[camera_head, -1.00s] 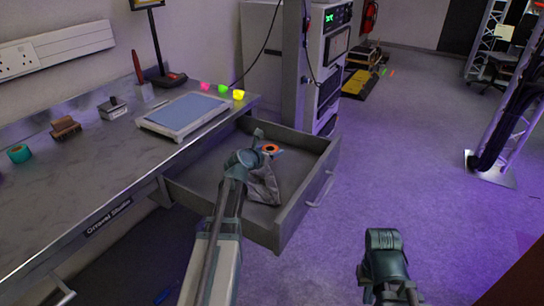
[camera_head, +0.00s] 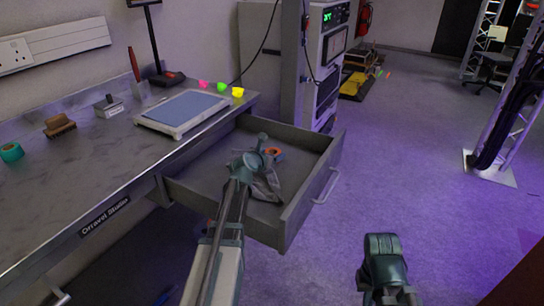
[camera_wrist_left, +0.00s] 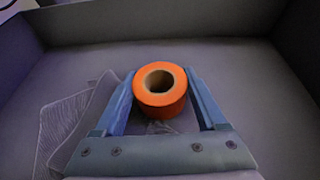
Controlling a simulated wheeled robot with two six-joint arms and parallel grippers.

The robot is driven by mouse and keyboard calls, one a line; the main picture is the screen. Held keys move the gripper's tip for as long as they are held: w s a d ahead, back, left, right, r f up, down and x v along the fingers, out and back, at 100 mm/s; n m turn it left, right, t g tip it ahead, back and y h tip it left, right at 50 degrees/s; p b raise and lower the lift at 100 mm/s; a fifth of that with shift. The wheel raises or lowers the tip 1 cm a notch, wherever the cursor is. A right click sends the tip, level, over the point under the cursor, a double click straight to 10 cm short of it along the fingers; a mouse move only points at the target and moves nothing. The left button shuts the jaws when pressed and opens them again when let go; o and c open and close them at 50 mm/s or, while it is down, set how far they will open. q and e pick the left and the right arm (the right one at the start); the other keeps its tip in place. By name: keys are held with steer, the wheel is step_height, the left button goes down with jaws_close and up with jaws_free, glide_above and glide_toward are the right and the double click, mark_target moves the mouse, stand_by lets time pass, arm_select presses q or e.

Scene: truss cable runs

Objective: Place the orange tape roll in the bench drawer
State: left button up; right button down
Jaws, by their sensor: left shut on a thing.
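The orange tape roll (camera_wrist_left: 160,99) is between the two fingers of my left gripper (camera_wrist_left: 160,102) in the left wrist view, with its hole facing up. The gripper is shut on it. In the head view the orange tape roll (camera_head: 273,153) shows at the tip of my left gripper (camera_head: 268,152), inside the outline of the open bench drawer (camera_head: 310,205). Whether the roll touches the drawer floor I cannot tell. My right gripper's arm shows at the bottom right of the head view, but its fingertips are not clear.
A grey cloth-like item (camera_head: 266,186) lies in the drawer beside the gripper. The drawer's right part is clear.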

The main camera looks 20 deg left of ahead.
arm_select(q)
steer(key=shift+f, duration=0.1)
steer(key=shift+f+b, duration=0.1)
steer(key=shift+b, duration=0.2)
steer(key=o, duration=1.4)
steer(key=shift+f, duration=0.1)
steer(key=shift+c, duration=0.2)
steer(key=shift+r+p, duration=0.5)
steer(key=shift+r, duration=0.05)
steer(key=p+v, duration=0.4)
steer(key=v, duration=0.8)
steer(key=shift+f, duration=0.2)
steer(key=shift+r, duration=0.1)
